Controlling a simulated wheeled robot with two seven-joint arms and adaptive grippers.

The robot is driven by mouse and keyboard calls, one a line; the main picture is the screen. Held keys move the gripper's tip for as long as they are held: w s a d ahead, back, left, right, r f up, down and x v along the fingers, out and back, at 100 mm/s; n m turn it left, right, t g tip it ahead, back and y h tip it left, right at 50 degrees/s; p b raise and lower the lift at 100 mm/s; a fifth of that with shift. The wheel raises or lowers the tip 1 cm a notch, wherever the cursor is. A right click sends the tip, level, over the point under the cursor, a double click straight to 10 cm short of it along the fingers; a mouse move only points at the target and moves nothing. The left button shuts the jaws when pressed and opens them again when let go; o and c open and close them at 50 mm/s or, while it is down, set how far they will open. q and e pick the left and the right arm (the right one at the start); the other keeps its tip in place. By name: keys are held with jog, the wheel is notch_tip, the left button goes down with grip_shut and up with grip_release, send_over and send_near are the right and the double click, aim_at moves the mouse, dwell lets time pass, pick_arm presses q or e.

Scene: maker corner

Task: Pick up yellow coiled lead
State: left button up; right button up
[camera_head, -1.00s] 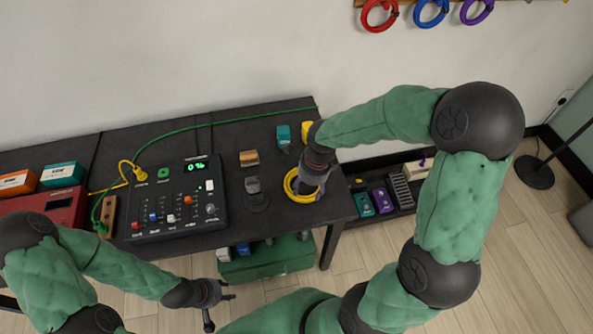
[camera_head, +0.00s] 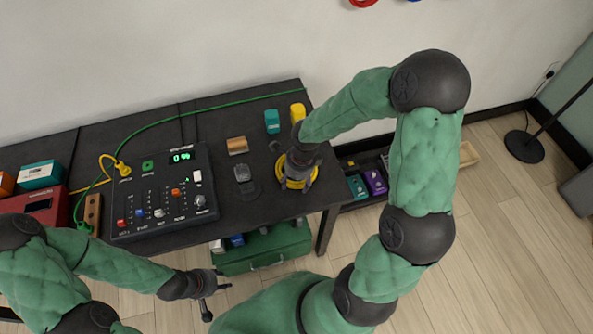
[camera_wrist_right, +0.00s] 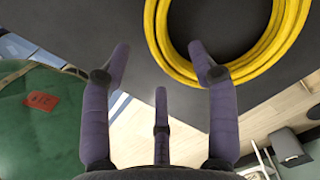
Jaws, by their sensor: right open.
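The yellow coiled lead (camera_head: 281,180) lies on the dark bench near its right front corner, partly hidden by my right gripper (camera_head: 297,183). In the right wrist view the yellow coiled lead (camera_wrist_right: 264,57) is a ring of several turns at the upper right. My right gripper also shows there (camera_wrist_right: 160,62), open and empty. One of its fingertips overlaps the coil's edge in that view; I cannot tell whether they touch. My left gripper (camera_head: 218,296) is open and empty, in front of the bench's front edge.
A control panel (camera_head: 160,198) with sliders and a yellow cable stands left of the coil. A dark clip-like object (camera_head: 243,174), a wooden block (camera_head: 237,145), a teal block (camera_head: 272,121) and a yellow block (camera_head: 298,112) are nearby. A green case (camera_head: 262,252) sits below.

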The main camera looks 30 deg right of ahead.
notch_tip(320, 180, down, 2)
jog(key=shift+a+f, duration=0.1)
grip_shut()
